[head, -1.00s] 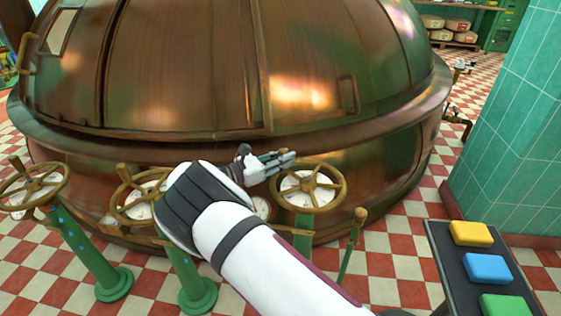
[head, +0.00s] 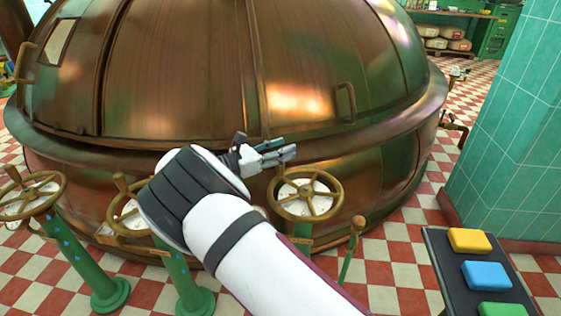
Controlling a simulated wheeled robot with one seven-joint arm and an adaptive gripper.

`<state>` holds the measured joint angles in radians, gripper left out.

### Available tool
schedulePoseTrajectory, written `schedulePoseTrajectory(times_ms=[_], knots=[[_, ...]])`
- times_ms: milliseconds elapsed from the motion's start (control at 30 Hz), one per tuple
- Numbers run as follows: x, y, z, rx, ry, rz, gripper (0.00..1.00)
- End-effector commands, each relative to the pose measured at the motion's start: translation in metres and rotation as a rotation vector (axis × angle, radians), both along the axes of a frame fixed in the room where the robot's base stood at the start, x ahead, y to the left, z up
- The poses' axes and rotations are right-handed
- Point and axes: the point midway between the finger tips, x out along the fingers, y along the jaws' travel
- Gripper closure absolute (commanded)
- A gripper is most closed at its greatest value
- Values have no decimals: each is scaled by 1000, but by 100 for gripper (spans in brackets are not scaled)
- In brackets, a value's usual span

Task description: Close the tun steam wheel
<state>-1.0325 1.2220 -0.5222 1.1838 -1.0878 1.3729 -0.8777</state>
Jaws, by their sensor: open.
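Three brass handwheels on green posts stand in front of a large copper vessel (head: 190,70): a left wheel (head: 30,210), a middle wheel (head: 118,206) and a right wheel (head: 278,204). Each has a white dial behind its spokes. I cannot read which one is the tun steam wheel. My gripper (head: 290,153) is open and empty. In the picture it lies just above the right wheel's upper rim, against the copper wall, apart from the wheel. My arm hides part of the middle wheel and the floor between the posts.
A dark panel (head: 432,252) with yellow, blue and green blocks stands at the lower right. A short lever with a brass knob (head: 357,222) rises right of the right wheel. A teal tiled pillar (head: 510,140) bounds the right. Red and white checked floor (head: 395,255) shows between.

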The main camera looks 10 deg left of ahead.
Motion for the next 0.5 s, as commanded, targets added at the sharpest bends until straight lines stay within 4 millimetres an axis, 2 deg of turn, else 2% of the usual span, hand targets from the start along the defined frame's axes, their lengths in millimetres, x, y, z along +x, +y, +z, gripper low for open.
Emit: schedulePoseTrajectory(times_ms=[33,200,500], knots=[[0,0,10,2,-1,0,58],[0,1,31,1,-1,1,58],[0,0,40,-1,2,1,58]])
